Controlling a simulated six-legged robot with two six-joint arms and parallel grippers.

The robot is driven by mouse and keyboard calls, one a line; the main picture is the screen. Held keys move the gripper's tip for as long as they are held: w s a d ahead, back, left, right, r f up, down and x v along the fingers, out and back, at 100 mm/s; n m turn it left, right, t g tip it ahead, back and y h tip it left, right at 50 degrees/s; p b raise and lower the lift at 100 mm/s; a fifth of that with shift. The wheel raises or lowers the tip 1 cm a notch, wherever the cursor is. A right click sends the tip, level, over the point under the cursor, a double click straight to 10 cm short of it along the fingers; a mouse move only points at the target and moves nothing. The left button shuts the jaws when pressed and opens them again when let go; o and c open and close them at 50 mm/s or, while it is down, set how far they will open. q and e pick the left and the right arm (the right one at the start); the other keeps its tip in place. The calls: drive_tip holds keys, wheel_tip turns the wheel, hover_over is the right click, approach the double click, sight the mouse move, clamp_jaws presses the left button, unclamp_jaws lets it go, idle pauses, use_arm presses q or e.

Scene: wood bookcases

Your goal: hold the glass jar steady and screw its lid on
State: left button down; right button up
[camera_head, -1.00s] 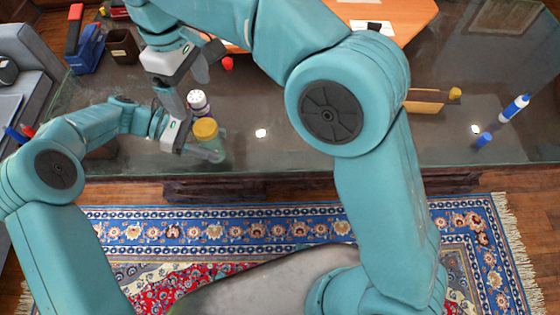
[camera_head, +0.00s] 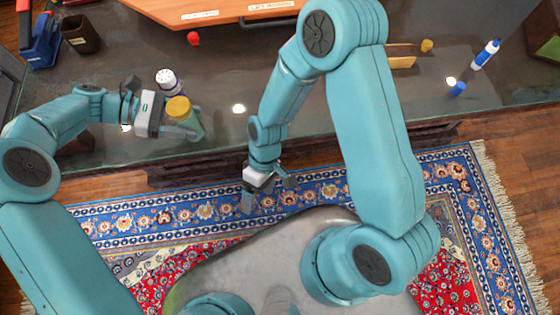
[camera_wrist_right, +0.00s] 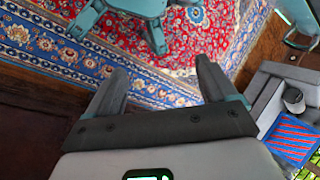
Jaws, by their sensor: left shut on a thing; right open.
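The glass jar (camera_head: 189,124) is greenish and stands near the front edge of the dark table. Its yellow lid (camera_head: 178,107) sits on top of it; I cannot tell how tight it is. My left gripper (camera_head: 182,133) is shut on the jar from the left side. My right gripper (camera_head: 265,193) is open and empty, in front of the table over the rug, well right of the jar. In the right wrist view its two fingers (camera_wrist_right: 160,85) are spread apart with only rug beyond them. The jar is not in that view.
A white-capped shaker (camera_head: 168,82) stands just behind the jar. An orange board (camera_head: 225,12), a red item (camera_head: 193,39) and a brown cup (camera_head: 80,36) are further back. A blue-white bottle (camera_head: 486,54) is at the right. The table (camera_head: 330,95) right of the jar is mostly clear.

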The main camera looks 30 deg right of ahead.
drive_tip(key=s+d+f+m+t, duration=0.1)
drive_tip(key=d+f+m+t, duration=0.3)
drive_tip(key=m, duration=0.3)
drive_tip(key=shift+s+d+f+m+t, duration=0.2)
drive_tip(key=shift+d+f+m+t, duration=0.25)
drive_tip(key=shift+d, duration=0.4)
use_arm(q)
drive_tip(key=shift+a+r, duration=0.15)
drive_tip(key=shift+a, duration=0.1)
drive_tip(key=a+n+t, duration=0.2)
drive_tip(key=a+t, duration=0.1)
drive_tip(key=a+n+t, duration=0.3)
drive_tip(key=a, duration=0.1)
drive_tip(key=a+n+t+h, duration=0.1)
drive_tip(key=a+n+t, duration=0.2)
drive_tip(key=shift+a+r, duration=0.2)
drive_tip(key=shift+a, duration=0.1)
drive_tip(key=s+a+f+n+t+y, duration=0.2)
drive_tip(key=s+a+n+t, duration=0.1)
drive_tip(key=a, duration=0.3)
drive_tip(key=shift+s+a+f+n+t, duration=0.3)
drive_tip(key=shift+s+n+t, duration=0.1)
drive_tip(key=shift+n+t, duration=0.45)
